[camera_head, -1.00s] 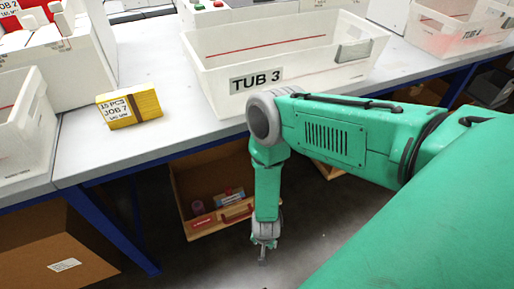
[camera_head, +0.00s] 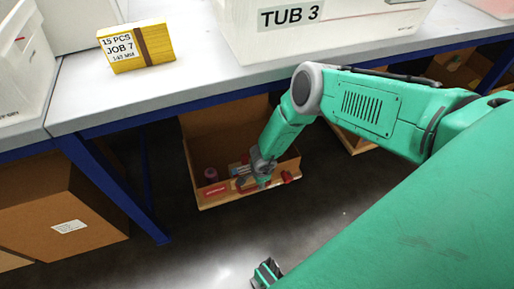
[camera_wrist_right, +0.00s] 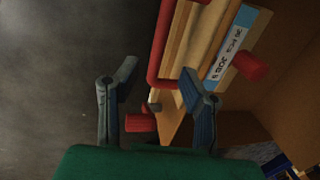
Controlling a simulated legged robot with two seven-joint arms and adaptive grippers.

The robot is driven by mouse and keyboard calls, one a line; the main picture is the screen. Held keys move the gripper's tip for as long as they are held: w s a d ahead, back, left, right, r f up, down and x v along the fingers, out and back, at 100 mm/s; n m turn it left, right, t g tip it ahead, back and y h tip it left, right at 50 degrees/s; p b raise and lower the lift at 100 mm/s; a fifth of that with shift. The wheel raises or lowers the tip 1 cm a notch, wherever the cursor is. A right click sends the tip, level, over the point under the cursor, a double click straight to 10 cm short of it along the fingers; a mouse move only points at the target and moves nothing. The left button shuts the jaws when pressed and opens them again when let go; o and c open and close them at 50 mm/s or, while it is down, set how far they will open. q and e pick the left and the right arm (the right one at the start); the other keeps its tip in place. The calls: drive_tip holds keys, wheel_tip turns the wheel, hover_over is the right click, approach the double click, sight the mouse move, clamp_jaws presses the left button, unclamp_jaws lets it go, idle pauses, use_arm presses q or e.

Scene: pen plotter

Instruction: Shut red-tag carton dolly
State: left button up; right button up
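The carton dolly (camera_head: 190,165) is a brown open box pulled out under the table, with a red tag (camera_head: 216,190) and a red handle on its front. The red handle (camera_wrist_right: 160,45) shows clearly in the right wrist view. My right gripper (camera_head: 264,182) is at the front wall by the handle. In the wrist view its fingers (camera_wrist_right: 160,85) are spread, with part of the handle between or just beyond their tips; I cannot tell if they touch it. A small grey-green part at the bottom edge looks like my left gripper (camera_head: 266,273), mostly cut off.
Above is the table with a blue frame edge (camera_head: 215,105), the TUB 3 bin (camera_head: 350,30) and a yellow JOB 7 block (camera_head: 137,48). Brown cartons (camera_head: 65,215) stand under the table at left. A red cylinder (camera_head: 211,174) lies inside the dolly. The floor in front is clear.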

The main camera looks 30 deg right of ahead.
sight(256, 187)
drive_tip(key=f+b, duration=0.2)
drive_tip(key=f, duration=0.1)
drive_tip(key=w+f+b, duration=0.1)
drive_tip(key=f, duration=0.1)
drive_tip(key=shift+a+f+b, duration=0.1)
drive_tip(key=shift+a+b, duration=0.15)
drive_tip(key=shift+b, duration=0.15)
drive_tip(key=shift+d+f+b, duration=0.1)
drive_tip(key=shift+f+b, duration=0.25)
drive_tip(key=shift+f, duration=0.15)
drive_tip(key=shift+w+d+f, duration=0.1)
drive_tip(key=shift+d+f, duration=0.05)
clamp_jaws()
